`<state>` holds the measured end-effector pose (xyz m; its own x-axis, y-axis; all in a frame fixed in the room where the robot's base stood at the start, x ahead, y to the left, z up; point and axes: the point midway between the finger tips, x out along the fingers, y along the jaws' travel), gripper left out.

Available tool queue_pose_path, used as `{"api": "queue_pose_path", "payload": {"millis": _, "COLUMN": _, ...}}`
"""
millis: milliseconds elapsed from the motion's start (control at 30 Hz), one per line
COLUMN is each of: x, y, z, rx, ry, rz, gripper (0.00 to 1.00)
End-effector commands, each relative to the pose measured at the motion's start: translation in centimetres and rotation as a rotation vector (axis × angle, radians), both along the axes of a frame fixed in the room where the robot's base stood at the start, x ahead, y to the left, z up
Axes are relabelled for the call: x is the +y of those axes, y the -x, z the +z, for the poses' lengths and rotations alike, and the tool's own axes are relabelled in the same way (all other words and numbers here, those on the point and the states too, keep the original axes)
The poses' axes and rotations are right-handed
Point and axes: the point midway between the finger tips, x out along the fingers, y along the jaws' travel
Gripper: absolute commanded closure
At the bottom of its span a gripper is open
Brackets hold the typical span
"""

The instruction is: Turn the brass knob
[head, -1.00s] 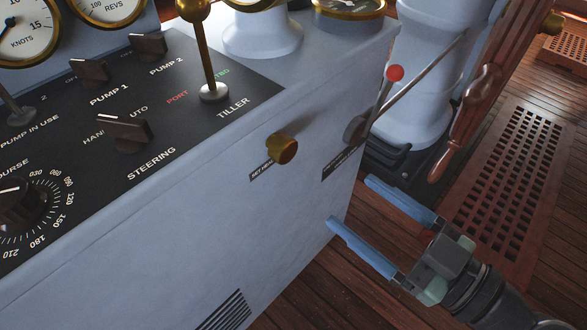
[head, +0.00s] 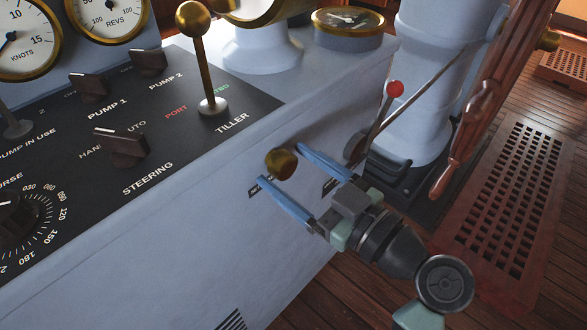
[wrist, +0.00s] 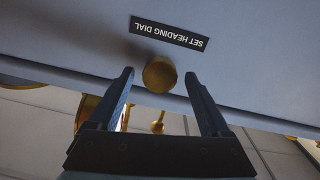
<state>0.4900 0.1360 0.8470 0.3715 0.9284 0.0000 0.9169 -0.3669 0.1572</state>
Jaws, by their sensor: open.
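The brass knob (head: 281,163) sticks out from the side face of the grey-blue console in the head view. In the wrist view the knob (wrist: 159,75) lies ahead of the fingertips, about midway between them, below a label reading "SET HEADING DIAL" upside down. My gripper (head: 281,163) is open, with one blue finger on each side of the knob in the head view. I cannot tell whether the tips reach past the knob's front; no contact shows.
A red-tipped lever (head: 394,89) stands close to the right of my gripper. The brass-topped tiller lever (head: 201,60) rises from the console panel (head: 180,180) above. A wooden wheel (head: 465,140) and a floor grating (head: 505,195) are at the right.

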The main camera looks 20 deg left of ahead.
Motion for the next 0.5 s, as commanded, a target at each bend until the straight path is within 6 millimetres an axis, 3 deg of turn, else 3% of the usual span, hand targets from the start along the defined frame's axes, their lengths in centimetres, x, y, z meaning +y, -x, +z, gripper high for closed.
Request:
{"api": "queue_pose_path", "payload": {"millis": 133, "x": -0.01, "y": 0.0, "z": 0.0, "rx": 0.0, "ry": 0.0, "rz": 0.0, "gripper": 0.2}}
{"api": "queue_pose_path", "payload": {"millis": 500, "x": -0.03, "y": 0.01, "z": -0.01, "rx": 0.0, "ry": 0.0, "rz": 0.0, "gripper": 0.87}}
